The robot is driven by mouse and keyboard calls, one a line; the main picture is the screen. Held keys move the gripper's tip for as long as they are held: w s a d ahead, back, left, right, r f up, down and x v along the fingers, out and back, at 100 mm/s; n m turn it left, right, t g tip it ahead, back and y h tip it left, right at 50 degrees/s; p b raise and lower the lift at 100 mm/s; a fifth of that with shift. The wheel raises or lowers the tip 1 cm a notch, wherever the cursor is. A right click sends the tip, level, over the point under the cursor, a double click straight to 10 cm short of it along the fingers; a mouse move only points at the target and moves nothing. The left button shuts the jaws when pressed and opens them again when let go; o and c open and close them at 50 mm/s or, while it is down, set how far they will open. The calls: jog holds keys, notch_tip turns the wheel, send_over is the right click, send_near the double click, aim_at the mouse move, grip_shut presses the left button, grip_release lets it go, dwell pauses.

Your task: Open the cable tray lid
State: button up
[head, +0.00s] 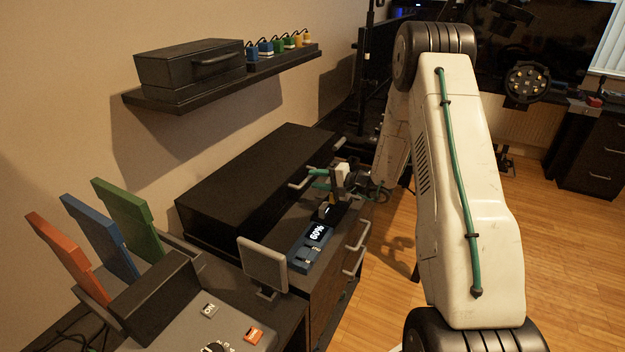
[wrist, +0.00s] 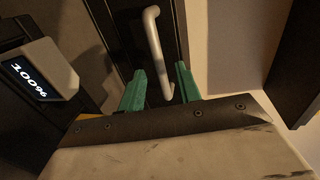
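A long black box (head: 255,185), which looks like the cable tray, stands on the cabinet against the wall, its lid down. A pale metal handle (head: 299,185) sticks out from its front. My gripper (head: 335,178) is in front of the box, near the handle; its green fingers show small there. In the wrist view my gripper (wrist: 161,88) is open, with one green finger on each side of the lower end of a pale bar handle (wrist: 156,50). Gaps show between the fingers and the bar. The handle's lower end is close to the gripper's dark edge.
A wall shelf (head: 290,66) holds a smaller black box (head: 190,65) and several coloured plugs. A 60% display (head: 317,233) sits on the cabinet; a 100% display (wrist: 32,78) shows in the wrist view. Coloured panels (head: 125,215) stand at left. Wooden floor (head: 560,240) is open at right.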

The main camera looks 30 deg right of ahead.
jog(key=shift+x, duration=1.25)
